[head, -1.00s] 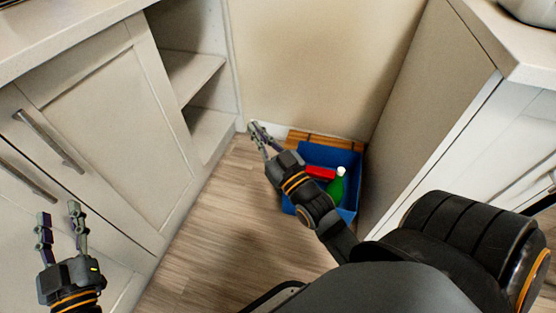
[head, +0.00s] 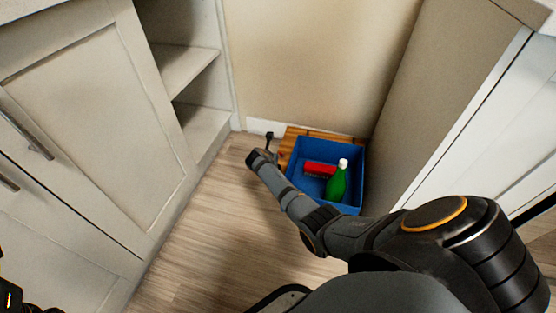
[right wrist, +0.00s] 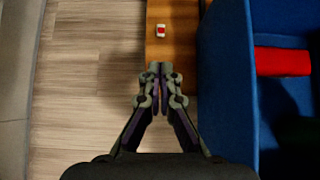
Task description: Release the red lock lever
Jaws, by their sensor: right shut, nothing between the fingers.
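A small white piece with a red middle, likely the red lock lever (right wrist: 161,31), sits on the wooden board in the right wrist view. I cannot make it out in the head view. My right gripper (right wrist: 160,72) is shut and empty. Its tips are over the board, just short of the red and white piece in the picture, with a gap between. In the head view my right gripper (head: 269,140) is at the left end of the board, beside the blue box. Only a dark part of my left gripper (head: 8,292) shows at the lower left edge; its fingers cannot be made out.
Cabinets flank both sides. The wood floor (head: 190,235) on the left is clear.

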